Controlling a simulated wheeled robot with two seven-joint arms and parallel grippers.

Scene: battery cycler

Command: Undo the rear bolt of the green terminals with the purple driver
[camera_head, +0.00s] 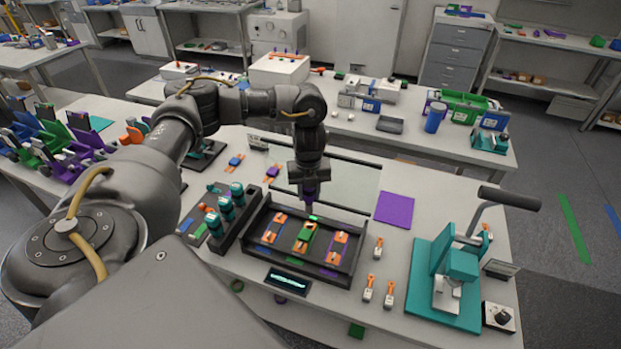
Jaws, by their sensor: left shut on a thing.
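My left gripper (308,186) points down over the back of the black cycler tray (258,218) and is shut on the purple driver (309,199), of which only a small part shows. The green terminals (306,236) are in the middle of the tray, with orange parts on them. The driver's tip is close above their rear end; I cannot tell whether it touches the bolt. The bolt itself is too small to make out. Orange-and-purple terminals (337,247) sit to the right and another set (273,228) to the left. My right gripper is not in view.
A rack of teal drivers (226,208) stands left of the tray, and a small display (288,281) in front. A clear panel (345,182) stands behind. A purple mat (394,209) and a teal press (455,275) are to the right, with small orange-topped pieces (368,288) between.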

